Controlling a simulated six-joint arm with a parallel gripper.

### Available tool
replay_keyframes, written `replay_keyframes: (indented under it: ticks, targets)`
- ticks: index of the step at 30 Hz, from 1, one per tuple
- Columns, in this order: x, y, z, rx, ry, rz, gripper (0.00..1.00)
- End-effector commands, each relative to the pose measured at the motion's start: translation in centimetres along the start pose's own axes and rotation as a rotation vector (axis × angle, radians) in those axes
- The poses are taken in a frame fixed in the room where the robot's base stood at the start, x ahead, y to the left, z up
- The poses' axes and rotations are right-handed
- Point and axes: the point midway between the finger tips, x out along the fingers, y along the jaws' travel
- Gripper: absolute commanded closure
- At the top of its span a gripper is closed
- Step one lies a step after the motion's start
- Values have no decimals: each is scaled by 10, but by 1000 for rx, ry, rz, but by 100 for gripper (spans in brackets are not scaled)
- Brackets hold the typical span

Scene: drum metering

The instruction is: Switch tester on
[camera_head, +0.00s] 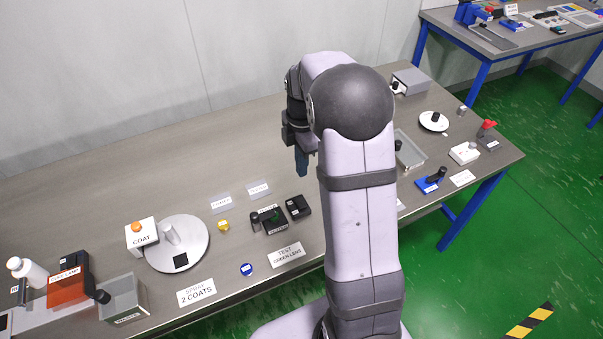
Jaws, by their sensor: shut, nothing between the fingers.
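A small dark device (271,219), with a trace of green on top, sits on the bench behind a white card reading "TEST" and what looks like "GREEN LAMP" (287,255). It looks like the tester; its switch is too small to make out. A black box (298,207) stands just to its right, and a dark round knob or cylinder (255,222) is at its left. My gripper (302,172) points down above the bench, behind and to the right of the device, apart from it. It is shut and holds nothing.
At left are a white COAT box (142,236) with an orange button, a round white plate (193,252), an orange unit (68,287) and a clear bin (124,300). A yellow piece (223,226) lies left of the device. My arm hides part of the bench's right half.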

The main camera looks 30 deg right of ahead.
Motion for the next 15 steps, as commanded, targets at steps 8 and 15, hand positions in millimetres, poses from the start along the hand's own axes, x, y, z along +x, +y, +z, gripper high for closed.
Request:
replay_keyframes:
  ticks: [8,15]
  targets:
    - [-2,0,0,0,0,0,100]
    - [2,2,0,0,0,2,100]
